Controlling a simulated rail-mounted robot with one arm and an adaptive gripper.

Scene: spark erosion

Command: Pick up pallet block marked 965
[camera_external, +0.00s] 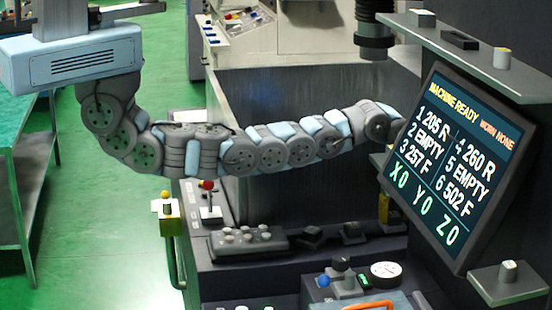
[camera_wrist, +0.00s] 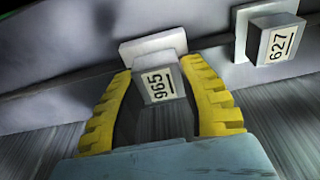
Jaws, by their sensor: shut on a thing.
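The pallet block marked 965 (camera_wrist: 157,84) shows in the wrist view, a grey block with a white label, upper middle. A pale plate stands behind it against the wall. My gripper (camera_wrist: 160,68) has yellow ridged fingers, one on each side of the block, and is shut on it. In the external view the arm reaches right, and its end is hidden behind the screen, so the block and fingers do not show there.
A second block marked 627 (camera_wrist: 276,44) is mounted to the right on the same wall. In the external view a tilted screen (camera_external: 455,165) stands close to the arm's end. A control panel (camera_external: 248,240) with knobs lies below the arm.

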